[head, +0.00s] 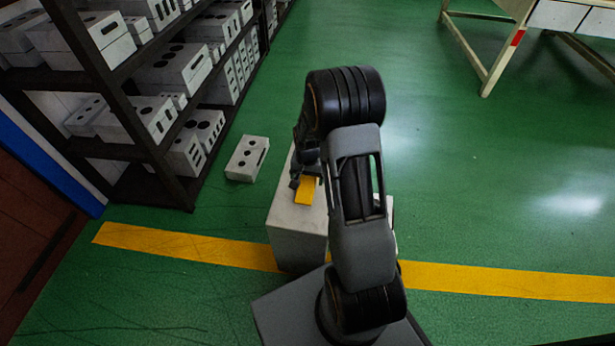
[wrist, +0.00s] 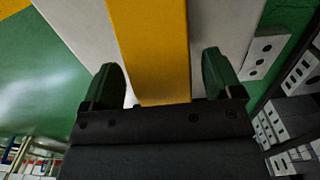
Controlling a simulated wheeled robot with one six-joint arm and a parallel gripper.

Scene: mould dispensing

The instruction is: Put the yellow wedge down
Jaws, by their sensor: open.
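The yellow wedge (head: 307,191) lies on the top of a pale grey block-shaped stand (head: 297,232) in the head view. In the wrist view the wedge (wrist: 152,50) runs from the top edge down between my two fingers. My gripper (wrist: 170,80) is open, with a finger on each side of the wedge and a gap on both sides. In the head view my gripper (head: 306,176) is at the wedge's far end, partly hidden by my arm. The pale stand top (wrist: 215,30) shows beside the wedge.
A dark shelf rack (head: 150,150) with several pale mould blocks stands at the left. One pale block with holes (head: 247,159) lies on the green floor left of the stand. A table (head: 560,20) stands at the back right. The floor at right is clear.

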